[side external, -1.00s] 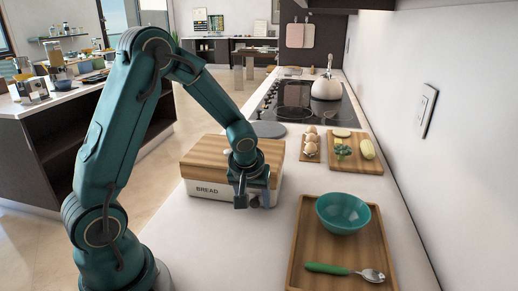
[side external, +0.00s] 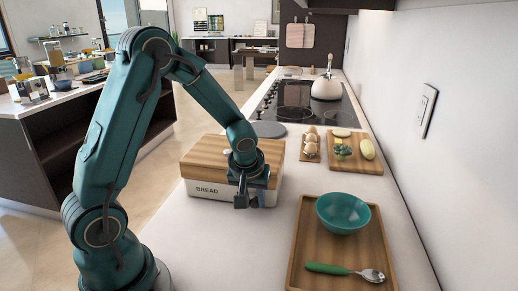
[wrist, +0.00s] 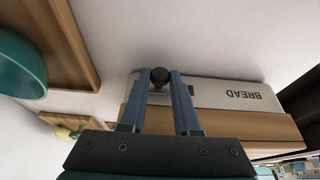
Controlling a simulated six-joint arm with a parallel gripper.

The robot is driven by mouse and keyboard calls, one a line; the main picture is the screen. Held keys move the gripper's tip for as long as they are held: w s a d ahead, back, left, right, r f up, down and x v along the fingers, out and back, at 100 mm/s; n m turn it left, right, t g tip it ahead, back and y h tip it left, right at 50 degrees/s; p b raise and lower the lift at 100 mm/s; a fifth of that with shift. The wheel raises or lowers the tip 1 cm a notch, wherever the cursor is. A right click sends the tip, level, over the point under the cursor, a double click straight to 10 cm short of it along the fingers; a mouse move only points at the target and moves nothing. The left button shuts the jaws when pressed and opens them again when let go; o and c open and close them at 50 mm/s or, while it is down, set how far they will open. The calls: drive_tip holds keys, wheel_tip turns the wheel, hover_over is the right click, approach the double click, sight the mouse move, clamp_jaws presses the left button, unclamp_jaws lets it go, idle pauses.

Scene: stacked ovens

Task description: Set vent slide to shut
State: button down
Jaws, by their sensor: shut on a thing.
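The bread box (side external: 208,189) is white with a wooden lid (side external: 205,156) and the word BREAD on its front. In the wrist view its front (wrist: 235,92) shows upside down. The vent slide's round dark knob (wrist: 160,75) sits near one end of that front, between my fingertips. My gripper (side external: 241,203) is at the right part of the box front in the side view, shut on the knob. My fingers hide much of the vent, and I cannot tell how far the slide stands along its track.
To the right, a wooden tray (side external: 299,240) holds a teal bowl (side external: 343,213) and a green-handled spoon (side external: 335,270). Behind are eggs (side external: 311,138) on a small board, a cutting board (side external: 368,165) with vegetables, and a hob (side external: 292,115) with a kettle (side external: 326,88).

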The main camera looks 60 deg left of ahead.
idle(0.8)
drive_tip(key=shift+s+a, duration=1.55)
drive_tip(key=shift+a, duration=0.05)
drive_tip(key=c, duration=0.6)
unclamp_jaws()
drive_tip(key=shift+c, duration=0.2)
drive_tip(key=shift+v, duration=2.6)
